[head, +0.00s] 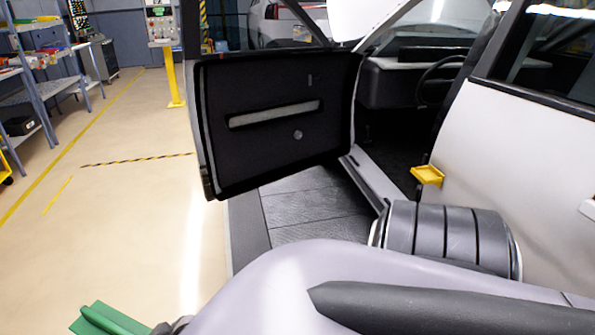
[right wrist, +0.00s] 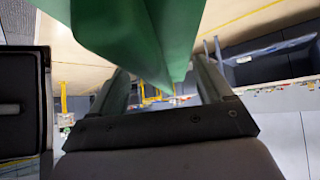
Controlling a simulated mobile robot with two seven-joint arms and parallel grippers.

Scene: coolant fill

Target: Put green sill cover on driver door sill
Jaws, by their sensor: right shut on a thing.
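The green sill cover (head: 105,319) shows at the bottom left of the head view, cut off by the frame edge. In the right wrist view the green cover (right wrist: 140,35) fills the top middle, between the two fingers. My right gripper (right wrist: 160,75) is shut on it. The cover is well to the left of the car and apart from it. The driver door sill (head: 374,180) is a pale strip along the bottom of the open doorway, partly hidden by my arm at its near end. My left gripper is not in view.
The open car door (head: 275,120) stands left of the doorway. A dark ribbed platform (head: 312,208) lies below it. A yellow bracket-like piece (head: 427,175) sits at the near side of the doorway. Shelves (head: 50,85) stand far left. The floor (head: 135,190) on the left is clear.

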